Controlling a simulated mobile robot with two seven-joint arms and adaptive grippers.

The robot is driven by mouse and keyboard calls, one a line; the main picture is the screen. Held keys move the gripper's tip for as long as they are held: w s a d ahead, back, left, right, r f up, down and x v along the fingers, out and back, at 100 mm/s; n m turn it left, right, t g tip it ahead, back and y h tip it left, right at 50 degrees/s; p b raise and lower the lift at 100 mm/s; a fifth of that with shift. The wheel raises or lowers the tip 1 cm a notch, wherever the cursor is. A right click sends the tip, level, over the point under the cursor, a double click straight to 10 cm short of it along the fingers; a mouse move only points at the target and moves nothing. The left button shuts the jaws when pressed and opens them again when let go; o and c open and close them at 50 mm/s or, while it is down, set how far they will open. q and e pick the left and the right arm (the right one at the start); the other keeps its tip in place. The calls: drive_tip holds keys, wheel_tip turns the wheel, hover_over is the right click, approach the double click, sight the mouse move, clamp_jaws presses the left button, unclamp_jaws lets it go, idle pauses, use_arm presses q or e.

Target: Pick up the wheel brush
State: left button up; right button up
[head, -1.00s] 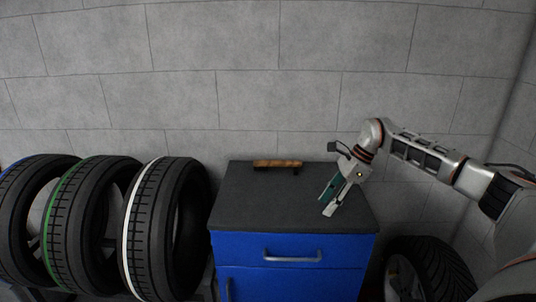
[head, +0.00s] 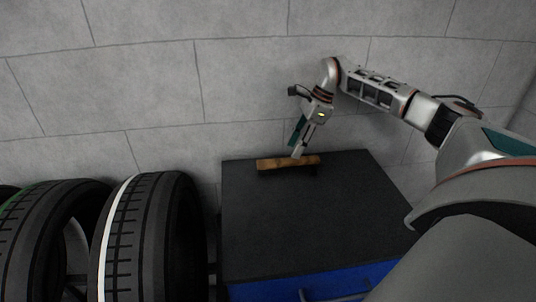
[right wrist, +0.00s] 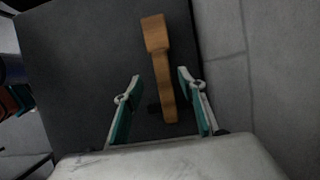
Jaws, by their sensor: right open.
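The wheel brush (head: 273,164) lies on the dark top of the blue cabinet (head: 300,215), near its back edge by the wall. Its wooden handle shows; dark parts sit below it. My right gripper (head: 297,148) is at the brush in the head view, its fingers pointing down over the handle's right half. In the right wrist view the brush (right wrist: 159,65) runs lengthwise, its narrower end between the two open fingers of the right gripper (right wrist: 160,82), with a gap on both sides. My left gripper is not in view.
Several tyres (head: 150,240) stand in a row left of the cabinet. The grey block wall (head: 250,80) rises close behind the brush. The rest of the cabinet top is clear. A drawer handle (head: 340,295) shows at the cabinet's front.

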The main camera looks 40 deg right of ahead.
sight(285, 159)
drive_tip(key=shift+w+f, duration=0.1)
drive_tip(key=shift+w, duration=0.15)
drive_tip(key=shift+a+f, duration=0.15)
drive_tip(key=shift+f, duration=0.1)
drive_tip(key=shift+x, duration=1.2)
drive_tip(key=shift+p+x, duration=0.35)
drive_tip(key=shift+x, duration=1.9)
drive_tip(key=shift+w+a+r, duration=0.1)
drive_tip(key=shift+w+a, duration=0.05)
drive_tip(key=shift+a, duration=0.05)
clamp_jaws()
